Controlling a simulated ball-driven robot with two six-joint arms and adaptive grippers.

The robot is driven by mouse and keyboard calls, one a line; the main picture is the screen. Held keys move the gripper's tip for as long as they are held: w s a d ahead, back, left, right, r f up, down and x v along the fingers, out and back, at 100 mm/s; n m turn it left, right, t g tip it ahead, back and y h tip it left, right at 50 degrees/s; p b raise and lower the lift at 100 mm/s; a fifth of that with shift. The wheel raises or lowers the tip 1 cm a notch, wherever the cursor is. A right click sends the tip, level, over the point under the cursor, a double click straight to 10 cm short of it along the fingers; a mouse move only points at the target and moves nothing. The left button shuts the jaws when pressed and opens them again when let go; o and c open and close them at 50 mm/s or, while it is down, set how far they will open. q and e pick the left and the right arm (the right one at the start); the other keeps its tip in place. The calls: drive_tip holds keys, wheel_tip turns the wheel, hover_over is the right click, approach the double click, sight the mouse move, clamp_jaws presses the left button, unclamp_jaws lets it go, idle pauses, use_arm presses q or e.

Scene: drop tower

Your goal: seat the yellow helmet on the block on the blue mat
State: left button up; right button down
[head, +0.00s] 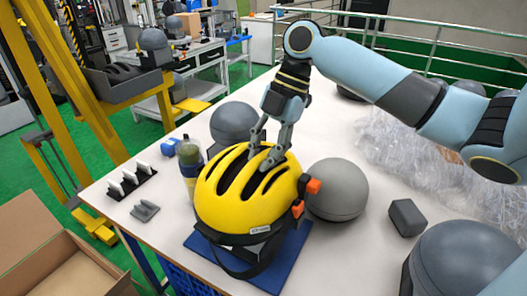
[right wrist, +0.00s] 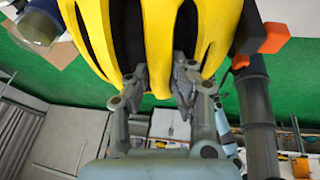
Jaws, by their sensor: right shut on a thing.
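The yellow helmet (head: 240,196) with black vents is over the blue mat (head: 292,250) near the front of the white table. Its black strap hangs down in front, and orange clips are on its right side. My right gripper (head: 262,160) reaches from above and is shut on the helmet at its vents. In the right wrist view the fingers (right wrist: 155,85) are on a rib of the yellow shell (right wrist: 160,40). The block is mostly hidden under the helmet; I cannot tell whether the helmet rests on it. My left gripper is not in view.
Grey domes stand behind the helmet (head: 233,122), to its right (head: 338,190) and at front right (head: 455,262). A bottle (head: 190,160) is close on the left. Clear wrap (head: 415,145) and a small dark block (head: 407,217) lie to the right. A cardboard box (head: 60,265) is front left.

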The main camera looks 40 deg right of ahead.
drive_tip(key=shift+f, duration=0.3)
drive_tip(key=c, duration=1.1)
unclamp_jaws()
drive_tip(key=c, duration=0.3)
drive_tip(key=shift+c, duration=0.2)
drive_tip(key=shift+r, duration=0.1)
drive_tip(key=shift+r+p, duration=0.9)
drive_tip(key=shift+r, duration=0.15)
drive_tip(key=shift+r, duration=0.1)
